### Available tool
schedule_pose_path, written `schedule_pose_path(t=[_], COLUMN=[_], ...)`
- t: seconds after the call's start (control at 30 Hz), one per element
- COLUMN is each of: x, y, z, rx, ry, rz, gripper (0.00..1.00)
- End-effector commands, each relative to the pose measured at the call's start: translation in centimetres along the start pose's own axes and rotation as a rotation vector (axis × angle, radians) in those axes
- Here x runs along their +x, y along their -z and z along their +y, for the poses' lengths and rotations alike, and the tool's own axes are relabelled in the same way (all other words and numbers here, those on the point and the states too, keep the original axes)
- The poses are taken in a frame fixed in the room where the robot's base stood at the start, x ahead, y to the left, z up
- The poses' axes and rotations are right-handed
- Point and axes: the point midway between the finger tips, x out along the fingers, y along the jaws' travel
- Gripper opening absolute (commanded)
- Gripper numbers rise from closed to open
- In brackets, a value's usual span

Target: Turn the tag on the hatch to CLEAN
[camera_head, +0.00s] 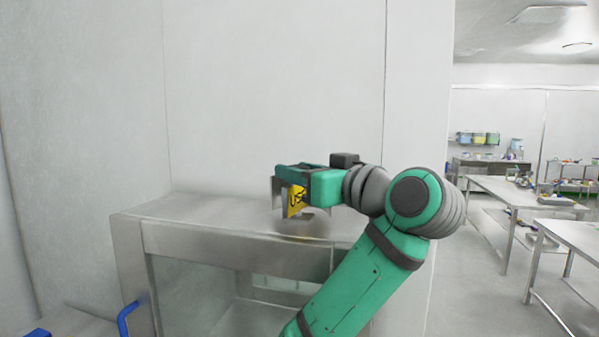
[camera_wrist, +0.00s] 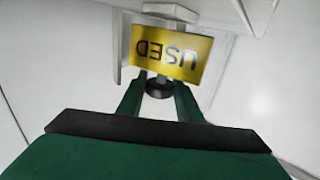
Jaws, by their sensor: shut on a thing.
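The hatch (camera_head: 205,244) is a steel-framed box with a glass front, at the lower middle of the head view. A yellow tag (camera_head: 296,199) with black lettering is held in my gripper (camera_head: 291,205), which appears over the hatch's top. In the wrist view the tag (camera_wrist: 170,50) shows the word USED, upside down in the picture. My gripper (camera_wrist: 160,78) is shut on the tag. A small dark round piece (camera_wrist: 159,88) shows between the fingers, below the tag. The tag's other face is hidden. I cannot tell whether the tag touches the hatch.
A pale wall (camera_head: 270,90) stands behind the hatch. A blue handle (camera_head: 128,318) is at the hatch's left front. Steel tables (camera_head: 515,195) and shelves with bins (camera_head: 478,138) are far to the right. Open floor (camera_head: 480,285) lies right of my arm.

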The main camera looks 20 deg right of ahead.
Motion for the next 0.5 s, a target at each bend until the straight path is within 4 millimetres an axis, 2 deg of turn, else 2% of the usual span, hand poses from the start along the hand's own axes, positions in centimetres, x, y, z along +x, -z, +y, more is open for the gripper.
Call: schedule_pose_path(t=[0.37, 0.4, 0.47, 0.5], x=[0.09, 0.09, 0.09, 0.09], y=[-0.24, -0.24, -0.22, -0.19], z=[0.01, 0.01, 0.01, 0.00], rx=[0.003, 0.003, 0.003, 0.003], ry=[0.005, 0.005, 0.005, 0.005], rz=[-0.006, -0.006, -0.005, -0.005], gripper=[0.10, 0.37, 0.51, 0.51])
